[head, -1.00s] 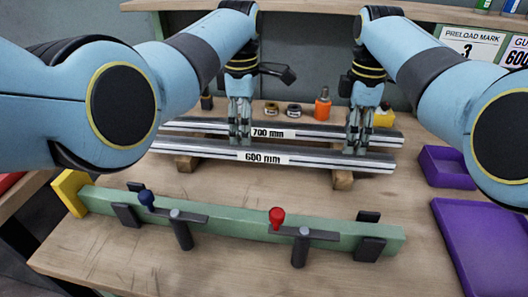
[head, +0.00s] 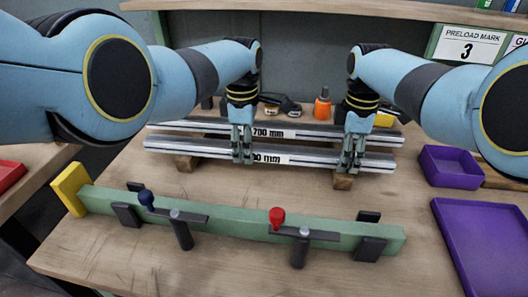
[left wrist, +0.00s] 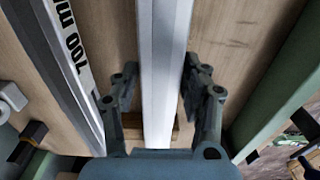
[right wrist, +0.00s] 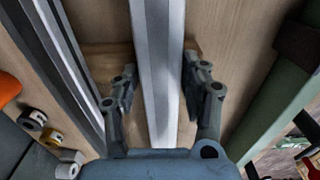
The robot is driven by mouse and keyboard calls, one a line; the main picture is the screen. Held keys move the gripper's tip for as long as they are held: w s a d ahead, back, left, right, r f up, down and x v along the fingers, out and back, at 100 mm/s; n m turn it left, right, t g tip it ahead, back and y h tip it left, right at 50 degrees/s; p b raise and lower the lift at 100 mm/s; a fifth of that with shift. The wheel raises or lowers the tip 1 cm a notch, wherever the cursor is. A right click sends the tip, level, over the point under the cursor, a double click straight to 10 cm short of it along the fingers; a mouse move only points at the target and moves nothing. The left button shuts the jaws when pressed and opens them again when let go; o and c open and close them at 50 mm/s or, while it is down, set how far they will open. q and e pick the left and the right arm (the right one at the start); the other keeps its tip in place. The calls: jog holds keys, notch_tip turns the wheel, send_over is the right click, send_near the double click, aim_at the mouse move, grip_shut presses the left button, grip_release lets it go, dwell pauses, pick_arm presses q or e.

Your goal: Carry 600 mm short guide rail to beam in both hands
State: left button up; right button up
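The 600 mm short guide rail (head: 310,160) lies level on wooden blocks, in front of the longer 700 mm rail (head: 310,137). My left gripper (head: 242,158) is lowered over the short rail left of its middle and hides part of its label. My right gripper (head: 350,166) is lowered over its right part. In the left wrist view the short rail (left wrist: 160,70) runs between the open fingers. In the right wrist view the rail (right wrist: 160,70) also runs between open fingers, with a small gap at the left finger. The green beam (head: 240,226) lies nearer on the bench.
The beam carries a blue-knobbed clamp (head: 147,198), a red-knobbed clamp (head: 277,218) and a yellow end block (head: 70,190). Purple trays (head: 450,167) stand at the right. An orange bottle (head: 322,103) stands behind the rails. Bare bench lies between rails and beam.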

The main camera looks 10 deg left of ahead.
pick_arm(q)
grip_shut()
pick_arm(e)
grip_shut()
pick_arm(q)
jog(key=shift+w+r, duration=0.1)
jog(key=shift+r, duration=0.05)
pick_arm(e)
jog(key=shift+r, duration=0.1)
